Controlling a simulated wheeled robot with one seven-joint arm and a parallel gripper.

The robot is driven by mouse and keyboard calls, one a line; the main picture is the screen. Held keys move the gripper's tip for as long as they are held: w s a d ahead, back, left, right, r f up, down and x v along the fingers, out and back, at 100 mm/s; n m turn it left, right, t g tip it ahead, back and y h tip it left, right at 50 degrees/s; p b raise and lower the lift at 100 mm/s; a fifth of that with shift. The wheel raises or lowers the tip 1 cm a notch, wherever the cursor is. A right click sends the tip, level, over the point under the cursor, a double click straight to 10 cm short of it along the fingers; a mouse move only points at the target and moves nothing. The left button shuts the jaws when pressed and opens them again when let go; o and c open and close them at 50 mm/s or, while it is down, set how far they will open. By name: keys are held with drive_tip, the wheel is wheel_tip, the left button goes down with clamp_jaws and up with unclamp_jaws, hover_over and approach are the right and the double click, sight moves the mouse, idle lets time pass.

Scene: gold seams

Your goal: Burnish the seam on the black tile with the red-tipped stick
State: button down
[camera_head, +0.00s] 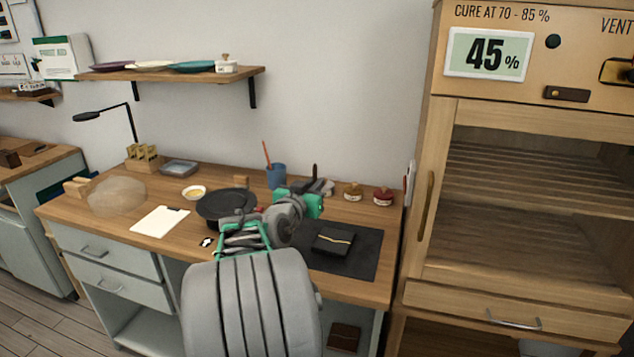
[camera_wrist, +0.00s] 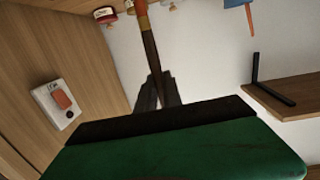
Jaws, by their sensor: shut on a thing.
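The black tile (camera_head: 335,239) lies on a dark mat (camera_head: 362,262) at the right of the bench. A gold seam (camera_head: 335,238) crosses its top. My gripper (camera_head: 322,187) is above the bench, behind the tile in the head view. In the wrist view my gripper's dark fingers (camera_wrist: 158,90) are shut on a thin brown stick (camera_wrist: 150,50). The stick has an orange-red part near the top edge of that view; its very end is out of frame. In the head view I cannot make out the stick's tip. The stick appears apart from the tile.
Two small jars (camera_head: 383,196) stand at the bench's back right, near the wooden cabinet (camera_head: 437,150). A blue cup (camera_head: 276,176) holds an orange-red stick. A shelf (camera_head: 180,74) hangs above.

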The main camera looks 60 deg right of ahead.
drive_tip(key=shift+s+f+b, duration=0.1)
drive_tip(key=shift+f+b, duration=0.95)
drive_tip(key=shift+f, duration=1.8)
drive_tip(key=shift+d+r, duration=0.1)
drive_tip(key=shift+r, duration=0.05)
drive_tip(key=shift+s+p, duration=0.65)
drive_tip(key=shift+s, duration=0.1)
